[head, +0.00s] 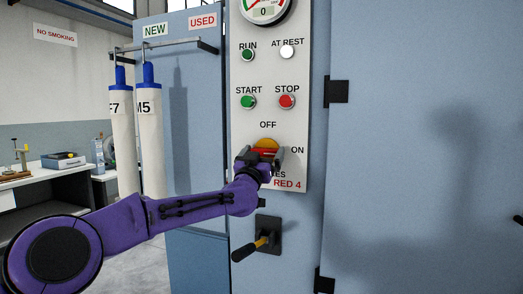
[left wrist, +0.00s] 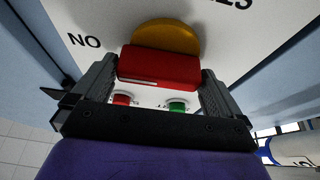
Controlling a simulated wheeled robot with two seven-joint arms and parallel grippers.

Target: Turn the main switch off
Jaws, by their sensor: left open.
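The main switch is a red handle (left wrist: 160,68) on a yellow disc (head: 266,143) on the white control panel (head: 299,180). OFF is printed above it and ON to its right. The handle lies level, and a white line on it is at its ON end in the left wrist view. My left gripper (head: 262,157) is in front of the switch. In the left wrist view its open fingers (left wrist: 157,80) stand on either side of the handle's ends; whether they touch it I cannot tell. The gripper hides part of the handle in the head view. My right gripper is not in view.
Above are the green START (head: 247,102) and red STOP (head: 287,102) buttons, the RUN lamp (head: 247,55) and the lit AT REST lamp (head: 287,52). A lever (head: 250,247) juts out below the panel.

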